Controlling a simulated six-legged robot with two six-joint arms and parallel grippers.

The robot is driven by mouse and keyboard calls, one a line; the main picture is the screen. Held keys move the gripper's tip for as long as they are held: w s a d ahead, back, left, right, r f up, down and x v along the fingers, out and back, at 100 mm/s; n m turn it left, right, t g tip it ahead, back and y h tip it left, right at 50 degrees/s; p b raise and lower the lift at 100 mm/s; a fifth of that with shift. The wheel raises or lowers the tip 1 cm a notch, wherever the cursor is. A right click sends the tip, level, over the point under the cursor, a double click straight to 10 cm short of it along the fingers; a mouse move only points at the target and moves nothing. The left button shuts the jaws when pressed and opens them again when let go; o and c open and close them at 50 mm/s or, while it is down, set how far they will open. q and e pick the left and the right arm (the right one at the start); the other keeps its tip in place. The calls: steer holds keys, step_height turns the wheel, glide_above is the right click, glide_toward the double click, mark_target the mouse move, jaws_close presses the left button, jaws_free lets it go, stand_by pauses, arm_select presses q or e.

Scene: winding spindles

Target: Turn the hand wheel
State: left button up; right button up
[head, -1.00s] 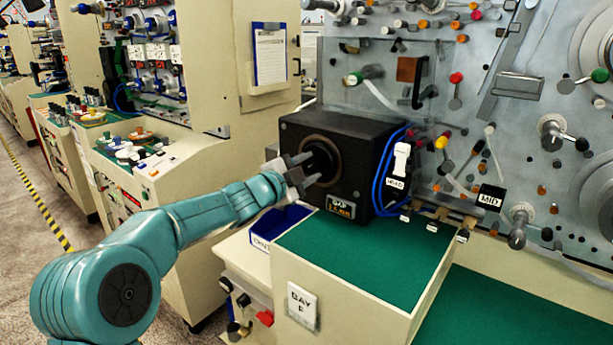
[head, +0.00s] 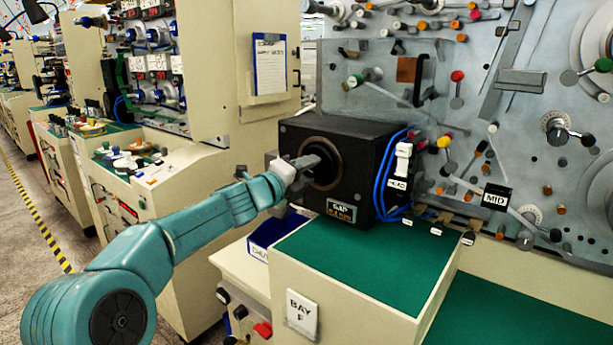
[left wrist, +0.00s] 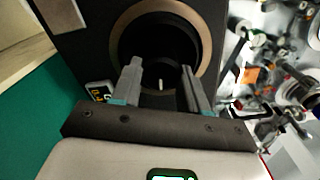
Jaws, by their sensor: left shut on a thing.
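A black box (head: 371,198) stands on the green-topped bench. Its front face has a round opening with a bronze ring (head: 305,142), and a dark hand wheel (left wrist: 160,80) with a small pale mark sits inside it. My left gripper (head: 312,163) reaches into the opening from the left. In the left wrist view, its two fingers (left wrist: 160,68) stand on either side of the dark hub and are shut on it. Fingers and shadow hide much of the wheel in the head view. My right gripper is not in view.
The green bench top (head: 365,262) in front of the box is clear. A blue bin (head: 268,232) sits below the left forearm. Blue cables (head: 384,185) run down the box's right side, beside a grey panel (head: 535,135) with many knobs and spindles.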

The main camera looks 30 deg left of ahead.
arm_select(q)
steer(key=shift+d+f+m, duration=0.1)
steer(key=shift+f+m, duration=0.15)
steer(key=shift+m, duration=0.45)
steer(key=o, duration=0.8)
steer(key=shift+o, duration=1.3)
steer(key=shift+r, duration=0.1)
steer(key=shift+s+b, duration=0.3)
steer(key=shift+b, duration=0.1)
steer(key=s+a+b, duration=0.1)
steer(key=s+b, duration=0.1)
steer(key=s, duration=1.3)
steer(key=shift+s+a, duration=0.15)
steer(key=shift+s, duration=0.2)
